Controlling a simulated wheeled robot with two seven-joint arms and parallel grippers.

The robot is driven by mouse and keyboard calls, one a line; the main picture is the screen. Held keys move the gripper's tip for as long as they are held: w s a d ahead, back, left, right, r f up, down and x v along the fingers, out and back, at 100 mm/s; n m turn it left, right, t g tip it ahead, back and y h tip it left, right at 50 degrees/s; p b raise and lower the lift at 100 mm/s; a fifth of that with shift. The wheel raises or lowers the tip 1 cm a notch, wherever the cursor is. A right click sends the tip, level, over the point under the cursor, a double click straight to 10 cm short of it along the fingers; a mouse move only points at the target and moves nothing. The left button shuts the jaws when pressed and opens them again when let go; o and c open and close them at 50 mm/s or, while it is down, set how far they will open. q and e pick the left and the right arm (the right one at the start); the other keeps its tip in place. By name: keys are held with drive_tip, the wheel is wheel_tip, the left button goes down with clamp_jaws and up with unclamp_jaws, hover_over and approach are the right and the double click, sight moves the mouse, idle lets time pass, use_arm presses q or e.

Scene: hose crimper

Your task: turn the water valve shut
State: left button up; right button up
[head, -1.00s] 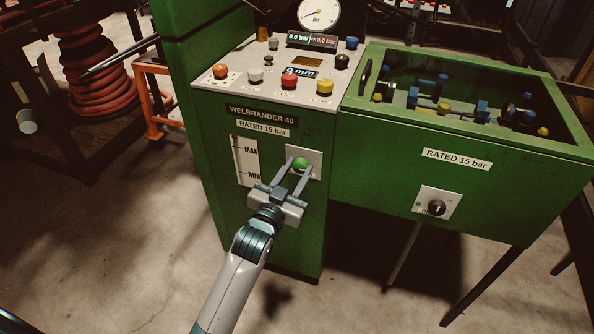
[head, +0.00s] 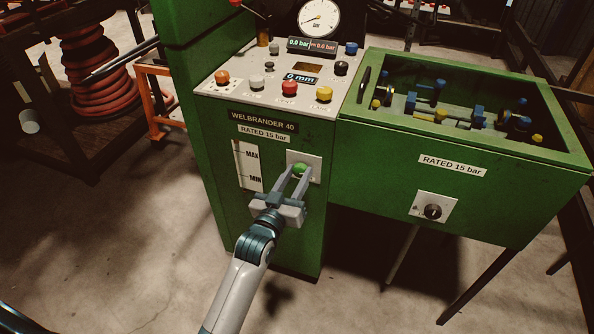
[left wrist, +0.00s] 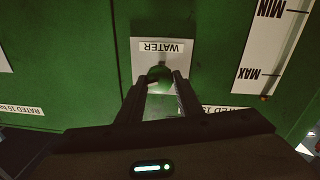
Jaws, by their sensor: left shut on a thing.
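The water valve is a green knob (head: 300,170) on a pale plate (head: 317,163) on the front of the green machine. It also shows in the left wrist view as a green knob (left wrist: 160,73) below a label reading WATER (left wrist: 164,47), which appears upside down. My left gripper (head: 293,174) reaches up to it, with its two fingers shut on the knob, one on each side. The fingertips also show in the left wrist view (left wrist: 160,82). The fingers hide part of the knob, and how far it is turned cannot be told. My right gripper is not in view.
A MAX/MIN gauge strip (head: 247,165) is left of the valve. Coloured buttons (head: 289,88) and a dial (head: 319,18) sit above. A green trough (head: 480,140) with a black knob (head: 432,211) stands right. The floor in front is clear.

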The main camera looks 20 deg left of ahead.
use_arm(q)
drive_tip(key=n+p, duration=0.3)
drive_tip(key=n, duration=0.2)
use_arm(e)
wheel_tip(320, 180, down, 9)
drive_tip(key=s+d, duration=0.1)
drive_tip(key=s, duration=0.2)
use_arm(q)
drive_tip(key=n+p, duration=0.2)
drive_tip(key=n, duration=0.2)
drive_tip(key=shift+y, duration=0.3)
drive_tip(key=n+p, duration=0.1)
drive_tip(key=n, duration=0.4)
drive_tip(key=shift+f+n, duration=0.15)
drive_tip(key=shift+n, duration=0.15)
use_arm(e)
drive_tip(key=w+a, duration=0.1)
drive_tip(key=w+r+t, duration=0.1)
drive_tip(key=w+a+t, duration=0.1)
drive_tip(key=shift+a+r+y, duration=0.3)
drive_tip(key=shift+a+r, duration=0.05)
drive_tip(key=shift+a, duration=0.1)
use_arm(q)
drive_tip(key=o, duration=1)
drive_tip(key=shift+o, duration=0.2)
drive_tip(key=shift+s, duration=0.1)
